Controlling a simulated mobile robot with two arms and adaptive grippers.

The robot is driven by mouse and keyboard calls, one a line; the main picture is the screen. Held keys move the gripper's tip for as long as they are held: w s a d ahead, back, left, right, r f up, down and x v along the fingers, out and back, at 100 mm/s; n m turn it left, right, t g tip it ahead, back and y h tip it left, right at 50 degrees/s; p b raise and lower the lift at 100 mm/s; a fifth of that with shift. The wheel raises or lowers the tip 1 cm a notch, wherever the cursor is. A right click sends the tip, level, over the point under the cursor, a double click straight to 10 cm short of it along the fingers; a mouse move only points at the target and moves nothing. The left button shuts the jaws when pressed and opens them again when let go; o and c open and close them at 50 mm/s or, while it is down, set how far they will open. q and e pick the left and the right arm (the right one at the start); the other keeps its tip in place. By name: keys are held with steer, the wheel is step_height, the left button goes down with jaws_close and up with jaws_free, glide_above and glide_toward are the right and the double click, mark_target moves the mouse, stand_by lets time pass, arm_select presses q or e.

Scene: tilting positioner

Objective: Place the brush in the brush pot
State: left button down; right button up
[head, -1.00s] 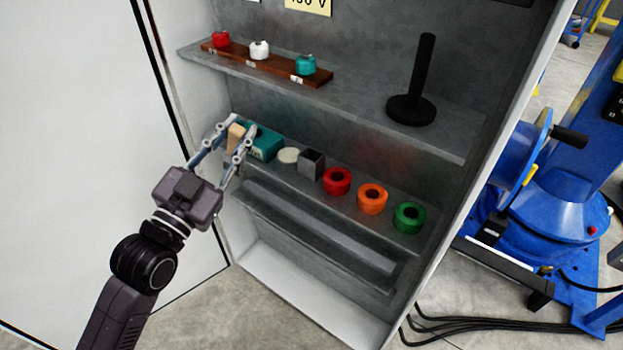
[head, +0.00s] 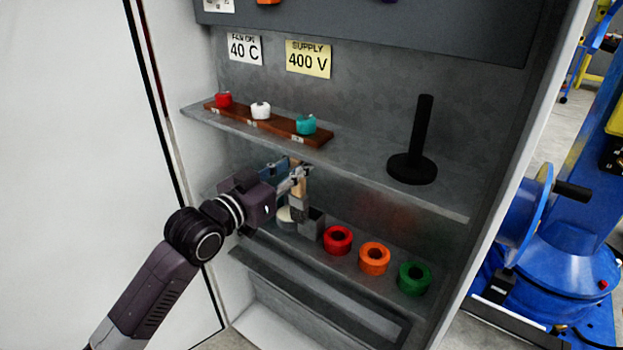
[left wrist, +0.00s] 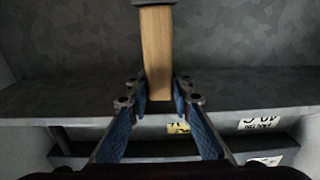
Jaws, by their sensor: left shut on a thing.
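My left gripper (head: 297,176) is shut on the brush (head: 300,198), a pale wooden piece that hangs roughly upright with a greyish lower end. In the left wrist view the brush's wood (left wrist: 156,50) sits between the two blue-padded fingers (left wrist: 154,112). The brush pot, a small square grey container (head: 312,224), stands on the lower shelf just below and right of the brush. I cannot tell whether the brush's lower end is behind, beside or over the pot's rim. My right gripper is not in view.
A pale round disc (head: 287,217) lies left of the pot. Red (head: 338,240), orange (head: 375,258) and green (head: 414,278) rolls stand right of it. The upper shelf (head: 350,172) overhangs, carrying a wooden rack (head: 283,124) and a black post (head: 422,140).

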mark_target(299, 200)
arm_select(q)
steer(key=x, duration=0.6)
step_height(299, 200, down, 7)
steer(key=p, duration=0.1)
steer(key=shift+s+a, duration=0.25)
steer(key=shift+s, duration=0.1)
steer(key=shift+f, duration=0.1)
steer(key=c, duration=1.7)
jaws_free()
steer(key=shift+s+a, duration=0.1)
